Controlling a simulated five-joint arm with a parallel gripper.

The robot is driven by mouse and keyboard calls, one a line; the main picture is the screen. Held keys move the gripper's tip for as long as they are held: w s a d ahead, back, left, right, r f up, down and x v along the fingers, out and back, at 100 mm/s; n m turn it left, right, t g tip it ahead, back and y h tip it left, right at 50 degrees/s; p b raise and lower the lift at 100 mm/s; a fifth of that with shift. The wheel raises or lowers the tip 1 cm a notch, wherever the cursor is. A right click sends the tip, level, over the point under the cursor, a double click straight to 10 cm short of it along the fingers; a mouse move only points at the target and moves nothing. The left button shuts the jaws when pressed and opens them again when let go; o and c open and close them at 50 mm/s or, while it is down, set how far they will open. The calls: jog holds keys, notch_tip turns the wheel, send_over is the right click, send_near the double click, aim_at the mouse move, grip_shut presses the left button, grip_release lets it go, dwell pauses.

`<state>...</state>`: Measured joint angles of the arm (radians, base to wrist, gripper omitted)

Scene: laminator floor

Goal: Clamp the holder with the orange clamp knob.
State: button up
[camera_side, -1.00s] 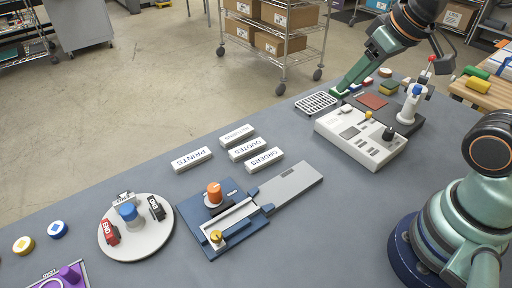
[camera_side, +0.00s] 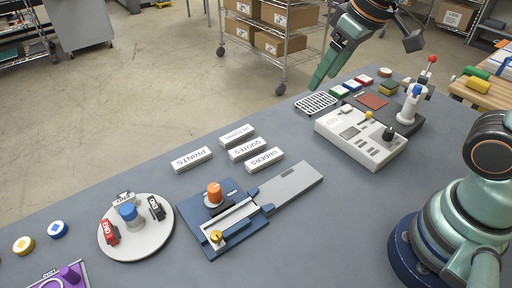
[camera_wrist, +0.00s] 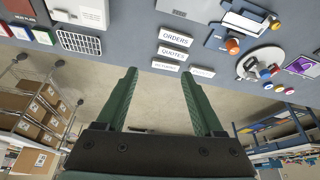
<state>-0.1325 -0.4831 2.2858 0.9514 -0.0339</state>
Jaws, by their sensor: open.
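The orange clamp knob (camera_side: 214,190) stands upright on the blue holder base (camera_side: 192,212) at the table's middle front in the side view. The holder has a pale bar, a yellow-topped knob (camera_side: 216,236) at its near end and a grey plate (camera_side: 290,184) reaching to the right. In the wrist view the orange knob (camera_wrist: 232,46) shows at upper right, beyond my fingertips. My gripper (camera_side: 322,76) is raised above the table's far edge, well away from the knob. In the wrist view its two green fingers (camera_wrist: 163,75) are spread with nothing between them.
White label blocks (camera_side: 247,149) lie just behind the holder. A round white turntable (camera_side: 150,236) with a blue knob stands left of it. A pale control box (camera_side: 360,138) and a wire rack (camera_side: 316,103) lie to the right. A shelf cart (camera_side: 275,36) stands behind the table.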

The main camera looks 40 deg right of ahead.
jog(key=w+a+f+n+g, duration=0.25)
jog(key=w+a, duration=0.25)
jog(key=a, duration=0.5)
jog(key=n+g, duration=0.2)
jog(key=n, duration=0.3)
send_near(214, 187)
jog(key=shift+m+h, duration=0.25)
jog(key=shift+h, duration=0.05)
jog(key=f, duration=0.9)
jog(key=shift+a+f, duration=0.2)
jog(key=shift+a, duration=0.1)
grip_shut()
